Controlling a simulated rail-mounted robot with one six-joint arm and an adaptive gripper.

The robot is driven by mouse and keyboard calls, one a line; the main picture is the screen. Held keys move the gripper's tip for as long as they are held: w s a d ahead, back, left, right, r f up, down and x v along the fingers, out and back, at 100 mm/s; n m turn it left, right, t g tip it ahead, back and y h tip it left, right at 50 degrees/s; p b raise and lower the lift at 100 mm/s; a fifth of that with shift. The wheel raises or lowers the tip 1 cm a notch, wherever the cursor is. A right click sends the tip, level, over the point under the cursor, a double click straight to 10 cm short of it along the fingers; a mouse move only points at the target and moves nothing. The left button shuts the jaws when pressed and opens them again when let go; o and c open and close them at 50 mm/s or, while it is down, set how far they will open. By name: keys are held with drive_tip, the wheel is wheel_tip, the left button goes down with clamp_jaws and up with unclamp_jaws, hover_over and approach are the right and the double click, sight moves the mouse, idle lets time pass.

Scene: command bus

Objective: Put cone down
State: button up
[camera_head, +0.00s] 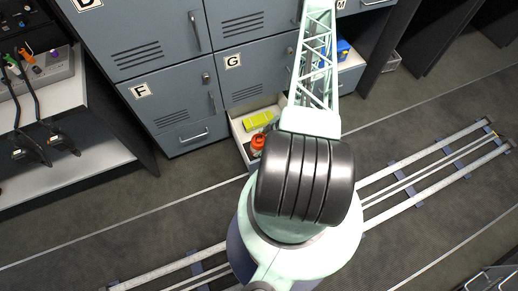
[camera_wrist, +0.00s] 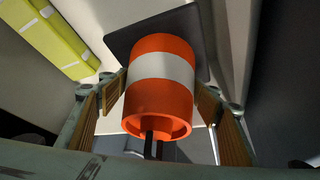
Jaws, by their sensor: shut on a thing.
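The orange cone (camera_wrist: 160,105) has a white band and a dark square base (camera_wrist: 122,42). It fills the middle of the wrist view, between the wood-lined fingers of my gripper (camera_wrist: 163,100), which is shut on it. In the head view the orange cone (camera_head: 258,141) shows at the open drawer (camera_head: 240,128) below locker G. My arm hides much of the drawer and most of the gripper there. I cannot tell whether the cone's base touches the drawer floor.
A yellow-green item (camera_head: 258,119) lies in the drawer, left of the cone in the wrist view (camera_wrist: 45,38). Drawer walls are close around the gripper. Grey lockers (camera_head: 180,135) stand behind. A blue item (camera_head: 343,49) is in another open drawer to the right.

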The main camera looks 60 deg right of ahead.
drive_tip(key=shift+f+b, duration=0.4)
drive_tip(key=shift+f, duration=1.25)
drive_tip(key=shift+f+b, duration=0.4)
drive_tip(key=shift+f, duration=0.25)
drive_tip(key=o, duration=1.3)
drive_tip(key=shift+r, duration=0.2)
drive_tip(key=shift+s+r+p, duration=0.1)
drive_tip(key=shift+r+p, duration=0.45)
drive_tip(key=shift+r, duration=0.15)
drive_tip(key=shift+p+v, duration=0.55)
drive_tip(key=shift+v, duration=1.9)
